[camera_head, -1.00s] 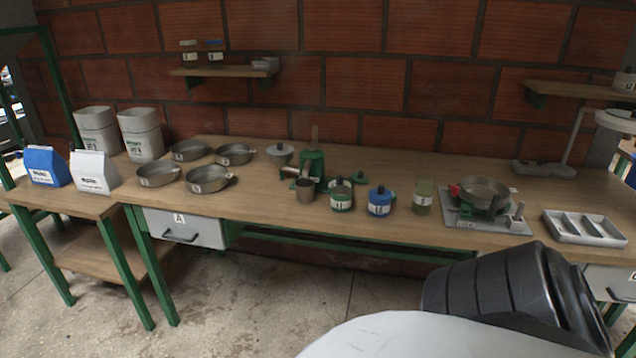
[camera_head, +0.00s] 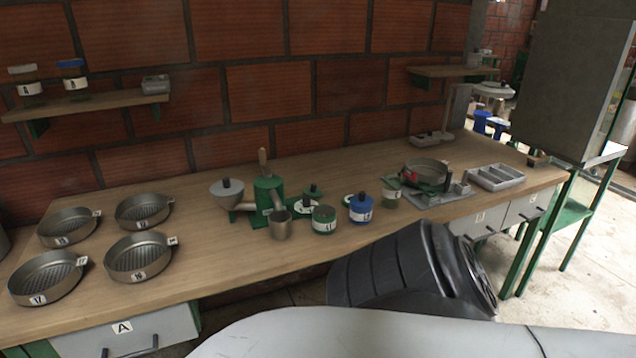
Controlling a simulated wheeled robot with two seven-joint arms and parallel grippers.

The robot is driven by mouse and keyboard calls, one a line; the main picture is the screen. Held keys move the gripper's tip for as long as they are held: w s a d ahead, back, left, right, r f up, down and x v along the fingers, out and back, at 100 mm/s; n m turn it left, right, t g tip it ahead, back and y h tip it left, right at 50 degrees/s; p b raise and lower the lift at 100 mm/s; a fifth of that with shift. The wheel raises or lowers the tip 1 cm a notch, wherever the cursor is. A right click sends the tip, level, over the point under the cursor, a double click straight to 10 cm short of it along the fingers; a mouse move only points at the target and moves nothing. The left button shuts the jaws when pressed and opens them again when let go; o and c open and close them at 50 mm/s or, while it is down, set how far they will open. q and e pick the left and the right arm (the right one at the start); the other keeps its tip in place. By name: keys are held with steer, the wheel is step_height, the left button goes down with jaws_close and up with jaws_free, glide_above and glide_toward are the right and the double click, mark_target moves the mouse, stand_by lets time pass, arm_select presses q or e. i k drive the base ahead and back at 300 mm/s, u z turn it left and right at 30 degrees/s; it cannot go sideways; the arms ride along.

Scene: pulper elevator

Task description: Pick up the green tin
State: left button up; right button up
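The green tin (camera_head: 323,219) stands upright on the wooden workbench, near the middle of the view, with a white label on its front. A blue tin (camera_head: 361,208) with a dark knob stands just right of it. A metal cup (camera_head: 281,225) stands close to its left. A small green lid-like piece with a dark knob (camera_head: 312,191) is behind it. Neither of my grippers is in view, so I cannot see whether they are open or shut. Nothing touches the green tin from above.
The workbench (camera_head: 215,255) has several metal pans (camera_head: 139,257) at left. A green grinder-like device (camera_head: 268,203) stands behind the cup. A burner with a pan (camera_head: 428,175) and a grey divided tray (camera_head: 497,177) are at right. A wall shelf (camera_head: 88,105) hangs upper left.

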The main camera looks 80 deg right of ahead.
mark_target(324, 219)
steer(key=z, duration=1.05)
steer(key=i, duration=0.9)
steer(key=z, duration=1)
